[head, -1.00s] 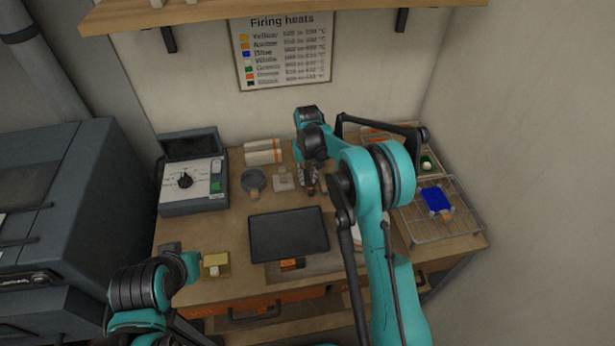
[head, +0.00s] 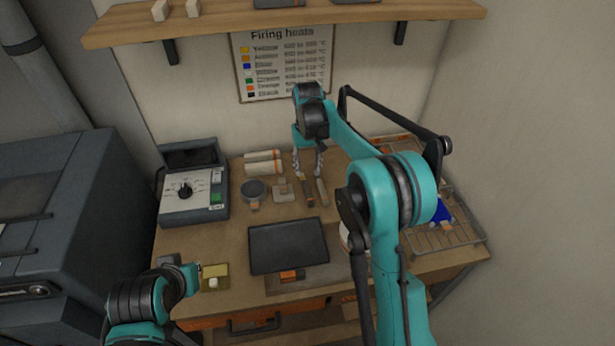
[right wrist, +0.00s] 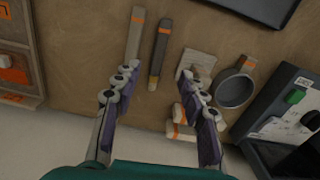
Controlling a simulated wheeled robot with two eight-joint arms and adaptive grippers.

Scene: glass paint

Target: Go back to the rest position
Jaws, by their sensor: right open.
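My right gripper (head: 308,172) hangs with its fingers down above the back middle of the workbench. In the right wrist view its two fingers (right wrist: 160,80) are spread with nothing between them. Two slim tools (head: 314,192) lie on the bench below, apart from the fingers. The right wrist view shows them as a pale tool (right wrist: 135,38) and a dark tool (right wrist: 160,55), each with an orange band. Of my left arm, only teal and black links show at the lower left; its gripper is not visible.
A dark slab (head: 288,247) lies mid-bench. A control box (head: 192,193), round dark dish (head: 253,189) and white rolls (head: 263,162) stand left of the tools. A wire rack (head: 462,228) with a blue piece (head: 440,210) is partly behind my right arm. A shelf (head: 225,22) hangs above.

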